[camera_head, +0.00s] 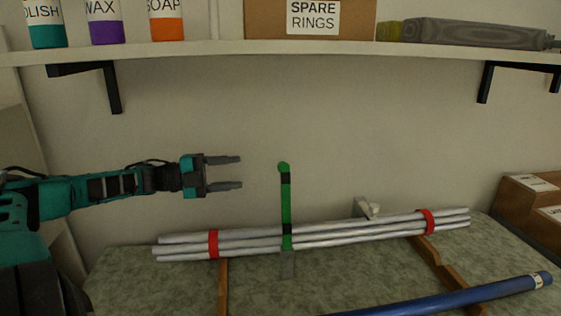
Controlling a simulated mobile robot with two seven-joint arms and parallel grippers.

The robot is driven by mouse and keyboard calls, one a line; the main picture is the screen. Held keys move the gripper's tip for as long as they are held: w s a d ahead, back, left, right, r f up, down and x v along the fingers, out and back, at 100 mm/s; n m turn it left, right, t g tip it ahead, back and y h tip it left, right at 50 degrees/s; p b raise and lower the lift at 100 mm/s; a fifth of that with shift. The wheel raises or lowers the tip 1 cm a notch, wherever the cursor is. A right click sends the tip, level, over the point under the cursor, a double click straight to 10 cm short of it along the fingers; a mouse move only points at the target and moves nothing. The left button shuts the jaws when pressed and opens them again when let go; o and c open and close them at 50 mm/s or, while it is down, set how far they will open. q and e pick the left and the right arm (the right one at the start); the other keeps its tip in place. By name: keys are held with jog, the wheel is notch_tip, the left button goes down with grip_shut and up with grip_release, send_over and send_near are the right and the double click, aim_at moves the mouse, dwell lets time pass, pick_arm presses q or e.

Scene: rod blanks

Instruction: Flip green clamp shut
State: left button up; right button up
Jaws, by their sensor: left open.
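The green clamp (286,204) stands upright at the middle of a bundle of grey rods (340,233). Its arm points straight up, with a round green knob at the top and black bands near its top and base. My left gripper (241,173) is open and empty. In the picture it is just left of the clamp's upper part, fingers pointing right, apart from it. My right gripper is not in view.
Red bands (213,244) hold the rods near both ends, over wooden supports (223,285). A blue tube (450,298) lies in front at right. Cardboard boxes (530,205) stand at right. A shelf (220,48) with bottles and a box hangs above.

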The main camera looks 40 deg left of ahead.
aim_at(283, 167)
pick_arm(q)
jog(key=shift+b+x, duration=1.9)
jog(key=shift+x, duration=4.55)
jog(key=shift+a, duration=0.1)
jog(key=shift+c, duration=0.2)
grip_shut()
